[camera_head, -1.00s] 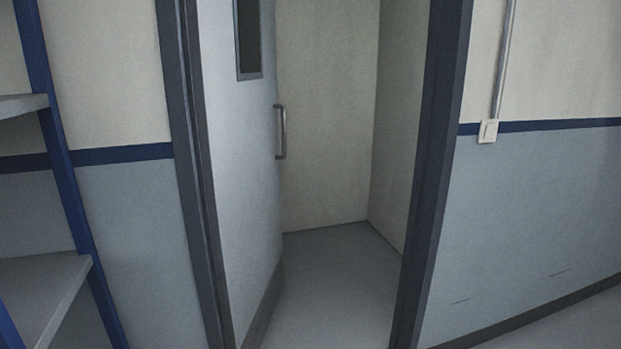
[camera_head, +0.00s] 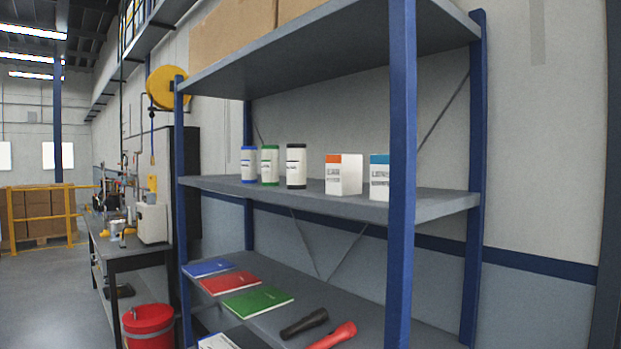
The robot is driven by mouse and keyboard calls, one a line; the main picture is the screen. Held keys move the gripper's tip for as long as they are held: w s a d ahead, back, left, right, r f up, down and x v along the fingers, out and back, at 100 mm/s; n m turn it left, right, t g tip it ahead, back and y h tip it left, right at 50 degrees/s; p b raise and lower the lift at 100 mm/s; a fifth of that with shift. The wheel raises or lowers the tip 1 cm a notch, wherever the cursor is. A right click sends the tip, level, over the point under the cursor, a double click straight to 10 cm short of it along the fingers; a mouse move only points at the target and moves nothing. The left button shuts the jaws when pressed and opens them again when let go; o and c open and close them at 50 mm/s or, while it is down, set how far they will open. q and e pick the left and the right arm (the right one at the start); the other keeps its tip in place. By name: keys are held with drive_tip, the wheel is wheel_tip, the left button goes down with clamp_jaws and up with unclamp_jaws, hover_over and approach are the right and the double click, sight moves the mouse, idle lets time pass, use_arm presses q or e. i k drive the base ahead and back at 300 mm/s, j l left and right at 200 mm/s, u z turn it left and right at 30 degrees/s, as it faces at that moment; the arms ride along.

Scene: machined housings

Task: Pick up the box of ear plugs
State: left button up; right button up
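A white box with an orange band (camera_head: 344,176) stands upright on the middle shelf; its small label seems to begin with "EAR". To its right is a white box with a blue band (camera_head: 379,180), its label seeming to begin with "LENS". A blue shelf post partly hides that second box. Neither of my grippers shows in the head view.
The middle shelf (camera_head: 430,205) also holds white canisters with blue (camera_head: 248,165), green (camera_head: 270,166) and black (camera_head: 296,167) trim. Notebooks (camera_head: 230,283) and flashlights (camera_head: 304,324) lie below. A workbench (camera_head: 125,247) and red bin (camera_head: 148,325) stand left. Open floor (camera_head: 50,300) lies far left.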

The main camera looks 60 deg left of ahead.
sight(343, 172)
drive_tip(key=u, duration=1.6)
drive_tip(key=j+z, duration=0.1)
